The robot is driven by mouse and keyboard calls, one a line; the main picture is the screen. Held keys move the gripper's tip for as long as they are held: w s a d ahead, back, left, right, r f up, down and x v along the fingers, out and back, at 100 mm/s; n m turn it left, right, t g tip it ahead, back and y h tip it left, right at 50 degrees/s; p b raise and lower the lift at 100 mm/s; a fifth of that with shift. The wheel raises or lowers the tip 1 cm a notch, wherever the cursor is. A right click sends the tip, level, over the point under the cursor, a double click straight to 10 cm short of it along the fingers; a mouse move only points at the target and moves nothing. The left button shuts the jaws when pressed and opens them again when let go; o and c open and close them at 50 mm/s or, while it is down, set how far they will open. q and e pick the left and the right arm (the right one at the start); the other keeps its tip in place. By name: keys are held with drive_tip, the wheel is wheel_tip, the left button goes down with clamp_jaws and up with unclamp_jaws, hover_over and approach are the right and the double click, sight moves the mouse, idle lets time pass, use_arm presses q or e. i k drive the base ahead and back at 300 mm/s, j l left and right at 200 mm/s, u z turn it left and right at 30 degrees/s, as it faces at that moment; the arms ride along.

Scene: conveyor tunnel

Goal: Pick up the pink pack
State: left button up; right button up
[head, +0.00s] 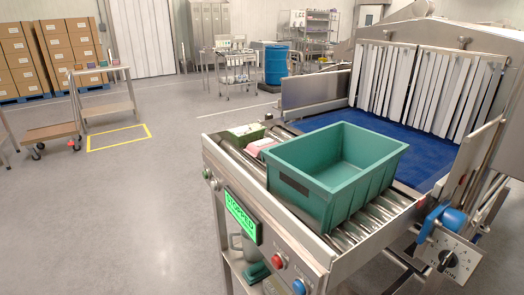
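The pink pack (260,147) lies on the conveyor rollers at the left side of the green crate (325,200). It looks pink with a paler top, and the crate's near left corner hides part of it. The crate is open-topped and its visible inside looks empty. Neither of my grippers shows in the head view.
The panel screen (241,215) reads STOPPED. Blue belt (428,174) and hanging strip curtains (430,85) lie beyond the crate. Open floor is at left.

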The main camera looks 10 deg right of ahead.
sight(253, 148)
drive_tip(key=j+z, duration=0.4)
drive_tip(key=j, duration=0.4)
drive_tip(key=i+j+z, duration=0.2)
drive_tip(key=j, duration=0.2)
drive_tip(key=j+z, duration=0.2)
drive_tip(key=j, duration=0.2)
drive_tip(key=i+j+z, duration=0.2)
drive_tip(key=j, duration=0.25)
drive_tip(key=i+j+z, duration=0.15)
drive_tip(key=j, duration=0.3)
drive_tip(key=i+j+z, duration=0.2)
drive_tip(key=j, duration=0.3)
drive_tip(key=j+z, duration=0.15)
drive_tip(key=j, duration=0.35)
drive_tip(key=i+j+z, duration=0.2)
drive_tip(key=j, duration=0.35)
drive_tip(key=k, duration=0.1)
